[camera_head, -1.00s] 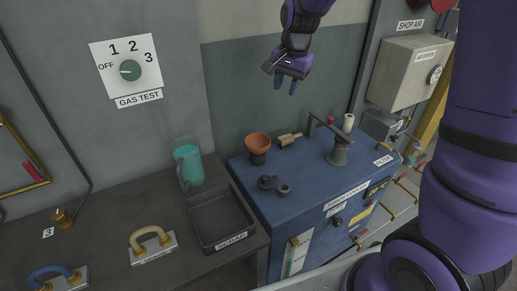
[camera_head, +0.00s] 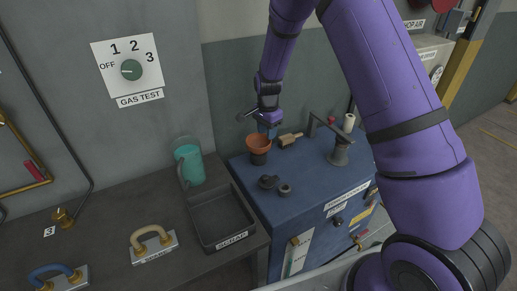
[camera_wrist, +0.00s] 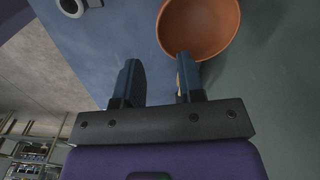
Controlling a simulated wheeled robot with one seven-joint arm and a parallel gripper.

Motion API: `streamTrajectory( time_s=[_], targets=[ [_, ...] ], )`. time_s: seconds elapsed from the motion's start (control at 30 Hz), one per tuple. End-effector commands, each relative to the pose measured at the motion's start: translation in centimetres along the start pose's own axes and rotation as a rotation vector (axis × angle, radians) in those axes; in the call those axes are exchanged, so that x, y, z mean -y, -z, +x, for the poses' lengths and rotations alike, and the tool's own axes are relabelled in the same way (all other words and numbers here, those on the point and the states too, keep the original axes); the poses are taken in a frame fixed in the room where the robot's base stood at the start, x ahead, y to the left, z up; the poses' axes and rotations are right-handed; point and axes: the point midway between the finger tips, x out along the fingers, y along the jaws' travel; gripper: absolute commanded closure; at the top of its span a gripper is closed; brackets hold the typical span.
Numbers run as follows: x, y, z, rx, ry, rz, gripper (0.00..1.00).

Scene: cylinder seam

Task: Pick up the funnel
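The funnel (camera_head: 258,141) is orange-brown with a wide mouth facing up and a dark lower part. It stands on the blue cabinet top near the wall. In the wrist view its open mouth (camera_wrist: 203,22) shows at the top, right of centre. My gripper (camera_head: 268,131) is at the funnel's right rim in the head view. In the wrist view my gripper (camera_wrist: 157,72) is open, with a gap between its two fingers. The right finger overlaps the funnel's near rim; I cannot tell if it touches. The funnel's lower part is hidden there.
A wooden-handled brush (camera_head: 290,138) lies just right of the funnel. A dark clamp-like post (camera_head: 339,150) stands further right. Small dark round parts (camera_head: 270,183) lie in front. A scrap tray (camera_head: 222,222) and teal jug (camera_head: 188,163) are left. Cabinet top (camera_head: 305,170) is partly clear.

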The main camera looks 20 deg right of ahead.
Motion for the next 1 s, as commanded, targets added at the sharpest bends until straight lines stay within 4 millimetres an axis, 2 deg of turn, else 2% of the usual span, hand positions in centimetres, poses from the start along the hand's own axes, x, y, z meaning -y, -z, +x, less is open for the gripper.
streamTrajectory(
  time_s=[0.1, 0.37, 0.6, 0.9, 1.0],
  targets=[
    [0.0, 0.0, 1.7, 0.001, -0.002, 0.0, 0.64],
    [0.1, -0.1, 3.5, 0.0, -0.001, -0.001, 0.64],
    [0.3, -0.2, 6.8, 0.0, -0.001, -0.001, 0.64],
    [0.3, -0.2, 7.4, 0.0, 0.002, -0.002, 0.64],
    [0.3, -0.2, 7.4, 0.0, 0.002, -0.002, 0.87]
  ],
)
